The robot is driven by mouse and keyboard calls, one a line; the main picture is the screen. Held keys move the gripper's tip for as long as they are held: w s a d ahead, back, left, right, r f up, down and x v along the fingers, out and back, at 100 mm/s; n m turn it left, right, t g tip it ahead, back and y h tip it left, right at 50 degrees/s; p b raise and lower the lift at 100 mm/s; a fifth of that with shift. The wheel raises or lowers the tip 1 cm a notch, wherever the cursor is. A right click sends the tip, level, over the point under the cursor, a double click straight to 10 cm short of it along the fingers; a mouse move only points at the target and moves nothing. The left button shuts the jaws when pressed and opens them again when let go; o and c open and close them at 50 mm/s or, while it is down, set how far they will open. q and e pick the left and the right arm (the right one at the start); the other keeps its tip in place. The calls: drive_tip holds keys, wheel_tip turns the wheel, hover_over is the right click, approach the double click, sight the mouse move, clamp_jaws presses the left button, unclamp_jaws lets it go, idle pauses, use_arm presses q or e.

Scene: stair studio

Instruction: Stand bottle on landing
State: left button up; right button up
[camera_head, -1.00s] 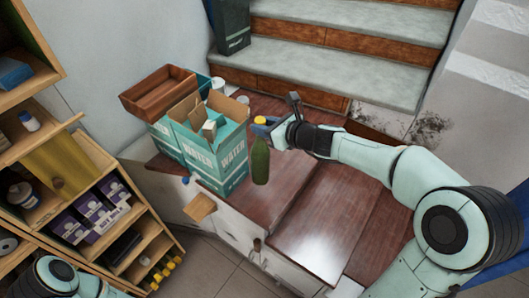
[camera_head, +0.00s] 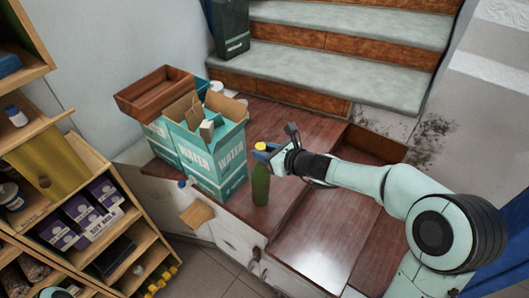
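A green bottle (camera_head: 260,185) with a yellow cap (camera_head: 260,147) is upright near the middle of the view. My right gripper (camera_head: 265,153) comes in from the right and is shut around its neck, just under the cap. The fingers hide part of the neck. The bottle's base is over the reddish-brown wooden landing (camera_head: 289,130), close to its front edge and right of the water boxes. I cannot tell whether the base touches the wood. My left gripper is not in view.
Teal water boxes (camera_head: 232,170) stand left of the bottle, with a brown wooden crate (camera_head: 156,90) behind. Grey steps (camera_head: 330,72) rise at the back, with a dark green container (camera_head: 230,28). Wooden shelves (camera_head: 112,230) are at left. Wood right of the bottle is clear.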

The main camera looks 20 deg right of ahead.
drive_tip(key=o, duration=0.4)
drive_tip(key=shift+f, duration=0.1)
drive_tip(key=shift+s, duration=0.15)
drive_tip(key=v, duration=1)
drive_tip(key=s+a+f+n+g+h, duration=0.1)
drive_tip(key=s+a+f+n+g, duration=0.2)
drive_tip(key=f, duration=0.7)
drive_tip(key=s+f+n+g+p, duration=0.1)
drive_tip(key=s+f+n+g, duration=0.35)
drive_tip(key=f, duration=0.55)
drive_tip(key=s+a+f+n+g+h, duration=0.1)
drive_tip(key=s+a+f+n+g, duration=0.25)
drive_tip(key=f, duration=0.75)
drive_tip(key=s+a+f+n, duration=0.2)
drive_tip(key=s+f+n, duration=0.2)
drive_tip(key=n, duration=0.1)
drive_tip(key=s+a+f+n+g, duration=0.1)
drive_tip(key=s+a+f+n, duration=0.2)
drive_tip(key=s+f+n, duration=0.2)
drive_tip(key=s+a+f+n+g, duration=0.1)
drive_tip(key=s+a+f+n, duration=0.2)
drive_tip(key=s+f+n, duration=0.1)
drive_tip(key=shift+s+f+n+y, duration=0.25)
drive_tip(key=shift+s+n, duration=0.4)
drive_tip(key=shift+n, duration=0.55)
